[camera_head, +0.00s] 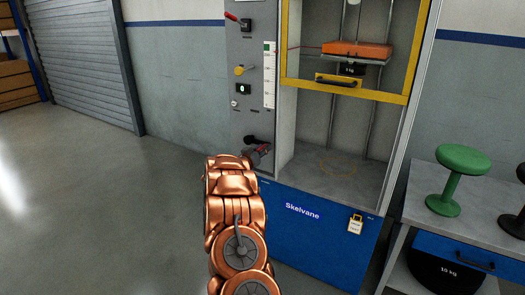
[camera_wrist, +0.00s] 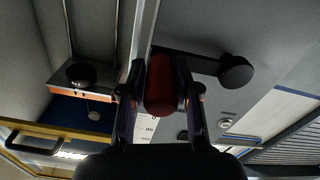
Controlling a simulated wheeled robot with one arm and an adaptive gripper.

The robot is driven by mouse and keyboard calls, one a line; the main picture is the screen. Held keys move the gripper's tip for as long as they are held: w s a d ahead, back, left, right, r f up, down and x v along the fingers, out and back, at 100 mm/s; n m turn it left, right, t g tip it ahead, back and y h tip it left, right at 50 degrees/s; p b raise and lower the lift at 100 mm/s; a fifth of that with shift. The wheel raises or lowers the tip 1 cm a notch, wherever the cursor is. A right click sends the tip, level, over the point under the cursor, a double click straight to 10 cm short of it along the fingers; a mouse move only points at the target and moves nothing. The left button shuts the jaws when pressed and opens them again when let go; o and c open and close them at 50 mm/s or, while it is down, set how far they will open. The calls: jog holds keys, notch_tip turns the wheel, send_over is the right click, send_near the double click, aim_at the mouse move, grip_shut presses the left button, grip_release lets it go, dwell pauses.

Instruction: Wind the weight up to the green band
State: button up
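The weight, an orange block (camera_head: 357,49) with a dark part marked 5 kg (camera_head: 352,69) under it, hangs high in the machine's bay; it also shows in the wrist view (camera_wrist: 62,89). A thin red pointer (camera_head: 305,47) runs from it towards the white scale (camera_head: 269,80). The green band (camera_head: 268,46) is near the scale's top, at about the pointer's height. The black crank (camera_head: 252,140) is low on the grey panel. My gripper (camera_wrist: 160,80) is closed around its red handle (camera_wrist: 160,92), with a finger on each side. Its fingertips are small in the head view.
Above the crank are a red lever (camera_head: 232,17), a yellow knob (camera_head: 239,70) and a small display (camera_head: 247,89). A yellow-framed guard (camera_head: 345,87) crosses the bay's upper part. Floor at left is clear.

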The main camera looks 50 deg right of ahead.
jog(key=o, duration=0.3)
jog(key=shift+f, duration=0.1)
jog(key=a, duration=0.4)
jog(key=s+a, duration=0.1)
jog(key=a, duration=0.7)
jog(key=shift+s, duration=0.25)
